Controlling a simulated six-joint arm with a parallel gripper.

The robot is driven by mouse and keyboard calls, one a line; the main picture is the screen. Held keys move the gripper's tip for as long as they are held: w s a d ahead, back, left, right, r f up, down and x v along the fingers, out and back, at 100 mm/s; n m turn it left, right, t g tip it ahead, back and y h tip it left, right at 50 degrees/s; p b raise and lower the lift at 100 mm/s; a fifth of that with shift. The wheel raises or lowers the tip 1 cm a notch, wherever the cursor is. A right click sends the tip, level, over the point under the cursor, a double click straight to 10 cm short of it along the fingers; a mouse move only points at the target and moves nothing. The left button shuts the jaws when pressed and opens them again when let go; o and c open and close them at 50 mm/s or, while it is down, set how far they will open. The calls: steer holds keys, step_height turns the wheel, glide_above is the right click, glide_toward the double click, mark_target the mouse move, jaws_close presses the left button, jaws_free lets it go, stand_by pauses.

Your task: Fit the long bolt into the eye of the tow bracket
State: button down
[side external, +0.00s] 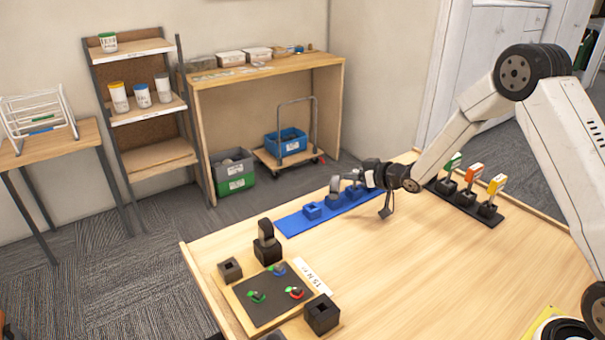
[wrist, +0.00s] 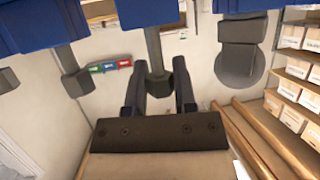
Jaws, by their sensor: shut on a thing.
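A grey bolt-like part (wrist: 154,52) with a thin shaft and a wider head is between the dark fingers of my gripper (wrist: 158,78) in the wrist view. Its shaft meets a blue block (wrist: 147,12); I cannot tell how deep it sits. My gripper (side external: 361,177) is shut on this part, over the far end of the blue strip (side external: 293,223) in the side view, and largely hides it there. A grey upright tab with a rounded top (side external: 265,229), perhaps the tow bracket, stands in a black block at the table's left; its eye cannot be made out.
Beside the held part are another thin grey part (wrist: 76,80) and a rounded grey one (wrist: 240,62). A board (side external: 262,313) with coloured pieces and black sockets (side external: 322,314) lies front left. A black rack (side external: 487,211) with coloured handles stands right. The middle table is clear.

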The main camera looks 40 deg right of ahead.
steer(key=shift+r, duration=0.15)
steer(key=shift+r, duration=0.75)
steer(key=s+a+r, duration=0.1)
steer(key=s+r, duration=1)
steer(key=s, duration=0.3)
steer(key=shift+a+r, duration=0.15)
steer(key=shift+a, duration=0.2)
steer(key=shift+r, duration=0.1)
